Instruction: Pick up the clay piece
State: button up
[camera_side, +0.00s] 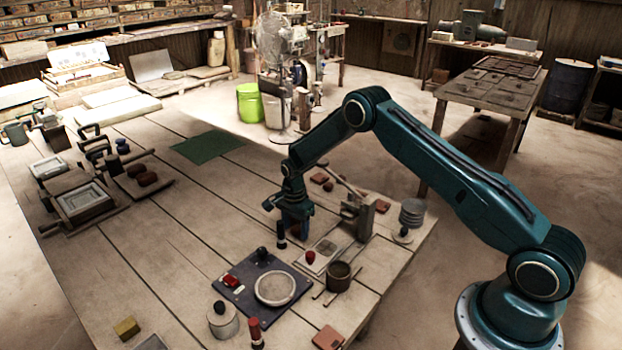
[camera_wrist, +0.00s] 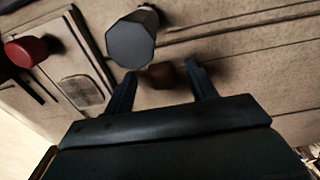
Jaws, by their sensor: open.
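A small reddish-brown clay piece (camera_wrist: 163,76) lies on the wooden table in the wrist view. It shows between the two fingertips of my gripper (camera_wrist: 160,69), which is open with a finger on each side of it. I cannot tell how far the fingers are above it or whether they touch it. In the side view my gripper (camera_side: 294,222) points down, low over the table. I cannot pick out this same clay piece there; it may be hidden by the gripper.
A dark hexagonal knob (camera_wrist: 131,42) stands close beside the clay piece. A red knob (camera_wrist: 27,51) is further left. In the side view a small brown pot (camera_side: 339,278), a dark plate (camera_side: 231,290) and a metal press (camera_side: 358,218) crowd the area.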

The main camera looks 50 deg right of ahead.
aim_at(295, 231)
jog(key=shift+c, duration=0.5)
jog(key=c, duration=1)
jog(key=shift+o, duration=0.2)
jog(key=shift+r, duration=0.1)
notch_tip(295, 231, up, 20)
